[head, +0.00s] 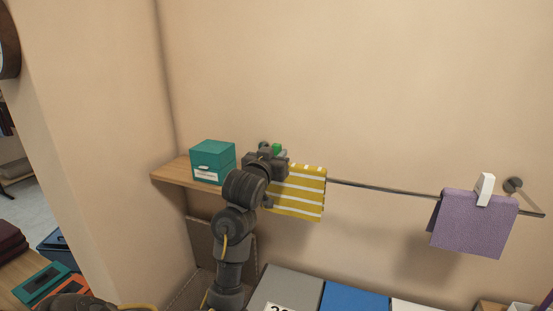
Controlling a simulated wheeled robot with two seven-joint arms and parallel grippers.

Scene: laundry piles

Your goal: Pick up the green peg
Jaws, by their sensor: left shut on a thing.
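The green peg (277,148) shows as a small bright green piece at the top of my left gripper (279,154). My left gripper is shut on it, at the left end of the rail, just above a yellow cloth with white stripes (297,193). The gripper hides the lower part of the peg, and I cannot tell whether the peg still touches the cloth or rail. My right gripper is not in view.
The rail (385,188) runs right along the wall. A purple cloth (473,222) hangs there with a white peg (485,190). A teal box (213,161) stands on a wooden shelf (172,172) left of my gripper. Grey and blue bins (355,299) stand below.

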